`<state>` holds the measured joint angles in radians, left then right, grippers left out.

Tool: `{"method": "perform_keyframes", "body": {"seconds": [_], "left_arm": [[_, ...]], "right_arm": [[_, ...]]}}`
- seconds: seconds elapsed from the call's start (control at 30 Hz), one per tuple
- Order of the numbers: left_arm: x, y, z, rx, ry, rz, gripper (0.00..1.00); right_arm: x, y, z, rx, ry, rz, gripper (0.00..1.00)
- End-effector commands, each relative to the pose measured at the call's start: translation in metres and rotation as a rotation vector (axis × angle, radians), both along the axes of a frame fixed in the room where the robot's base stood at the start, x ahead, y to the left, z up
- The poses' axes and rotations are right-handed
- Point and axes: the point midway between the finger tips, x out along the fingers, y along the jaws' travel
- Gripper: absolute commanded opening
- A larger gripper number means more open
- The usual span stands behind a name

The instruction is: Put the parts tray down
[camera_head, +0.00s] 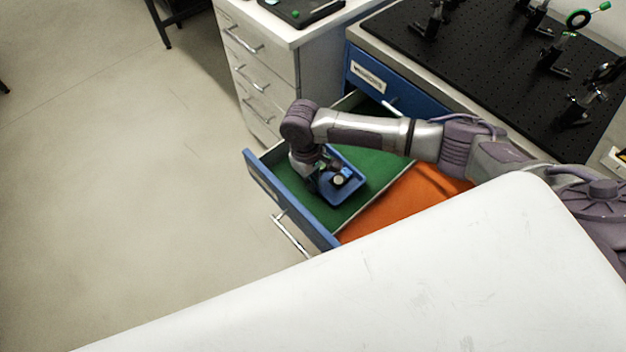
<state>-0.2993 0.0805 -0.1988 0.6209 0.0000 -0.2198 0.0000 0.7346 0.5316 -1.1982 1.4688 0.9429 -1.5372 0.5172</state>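The parts tray (352,191) is a small blue tray with a few small dark and pale parts in it. It is in the open blue drawer, over the green lining. I cannot tell whether its underside touches the lining. My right gripper (328,178) points down at the tray's left side, and its wrist hides part of the tray. Its fingers are too small and covered to show whether they grip the rim. My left gripper is not in view.
The drawer's blue front (290,203) stands open over clear floor. Green lining (386,160) is bare beside the tray, and an orange section (418,196) lies to the right. A white cabinet (262,75) and a black optical breadboard (480,60) with mounts stand behind.

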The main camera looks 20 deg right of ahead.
Motion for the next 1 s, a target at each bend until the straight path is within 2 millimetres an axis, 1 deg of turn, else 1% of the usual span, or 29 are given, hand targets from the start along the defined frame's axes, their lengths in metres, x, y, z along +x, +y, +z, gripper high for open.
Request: {"method": "perform_keyframes", "body": {"seconds": [0.07, 0.27, 0.53, 0.67, 0.77, 1.0], "left_arm": [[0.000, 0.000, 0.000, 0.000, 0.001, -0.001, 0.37], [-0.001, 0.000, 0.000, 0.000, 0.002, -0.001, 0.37], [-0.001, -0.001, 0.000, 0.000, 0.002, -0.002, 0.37], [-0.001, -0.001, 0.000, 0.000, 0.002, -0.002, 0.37], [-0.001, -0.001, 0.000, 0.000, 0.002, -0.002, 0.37], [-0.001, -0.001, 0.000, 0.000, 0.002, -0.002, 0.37]], "right_arm": [[0.000, 0.000, -0.002, 0.000, 0.000, -0.001, 0.00], [0.000, 0.000, -0.003, 0.000, 0.000, 0.000, 0.31], [0.000, 0.000, -0.002, 0.000, 0.000, 0.000, 0.31], [0.001, 0.000, 0.006, 0.000, 0.000, 0.000, 0.31], [0.003, 0.002, 0.021, 0.002, -0.001, 0.001, 0.31], [0.011, 0.005, 0.073, 0.003, -0.003, 0.001, 0.31]]}}
